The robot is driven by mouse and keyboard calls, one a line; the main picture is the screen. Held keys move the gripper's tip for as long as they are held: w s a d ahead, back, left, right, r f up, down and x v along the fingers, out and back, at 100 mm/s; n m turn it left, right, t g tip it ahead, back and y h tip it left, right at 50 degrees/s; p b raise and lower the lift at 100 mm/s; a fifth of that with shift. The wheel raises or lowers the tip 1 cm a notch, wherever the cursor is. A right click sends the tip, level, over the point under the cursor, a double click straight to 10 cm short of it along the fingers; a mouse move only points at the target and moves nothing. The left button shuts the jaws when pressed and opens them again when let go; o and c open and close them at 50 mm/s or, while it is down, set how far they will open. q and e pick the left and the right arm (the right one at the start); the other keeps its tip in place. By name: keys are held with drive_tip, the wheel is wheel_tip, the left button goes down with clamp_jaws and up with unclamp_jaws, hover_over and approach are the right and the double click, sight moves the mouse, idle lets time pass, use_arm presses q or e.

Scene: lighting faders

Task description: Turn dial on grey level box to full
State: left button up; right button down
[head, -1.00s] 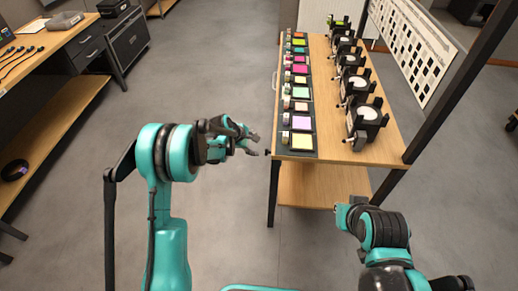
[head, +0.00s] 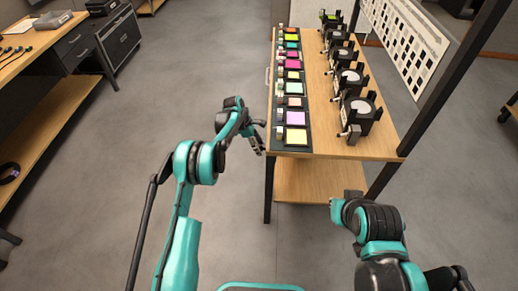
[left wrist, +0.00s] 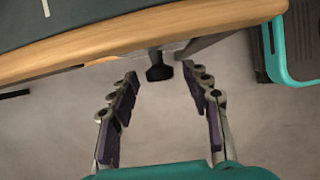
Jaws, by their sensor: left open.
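My left gripper (head: 257,146) is open and empty beside the near left corner of the bench. In the left wrist view its two fingers (left wrist: 160,76) are spread below the bench edge. A black knob-like part (left wrist: 158,68) sticks out under that edge, between the fingertips and apart from them; I cannot tell if it is the dial. No box can be clearly picked out as the grey level box. Several black devices with pale round tops (head: 361,107) stand in a row on the bench.
The wooden bench (head: 312,100) carries a dark strip with coloured squares (head: 296,119) and small knobs along its left side. A dark post (head: 440,100) rises at its right. A workbench (head: 45,140) stands at far left. The floor between (head: 190,60) is clear.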

use_arm(q)
drive_tip(key=shift+d+f, duration=0.1)
drive_tip(key=shift+f, duration=0.1)
clamp_jaws()
drive_tip(key=shift+s+f+m+t, duration=0.15)
drive_tip(key=shift+m+t, duration=0.1)
drive_tip(key=shift+t, duration=0.8)
drive_tip(key=shift+s+r+m+t, duration=0.1)
drive_tip(key=shift+s+m+t, duration=0.1)
drive_tip(key=shift+t, duration=0.9)
drive_tip(key=shift+s+f+m+t, duration=0.15)
drive_tip(key=shift+m+t, duration=0.1)
drive_tip(key=shift+t, duration=0.8)
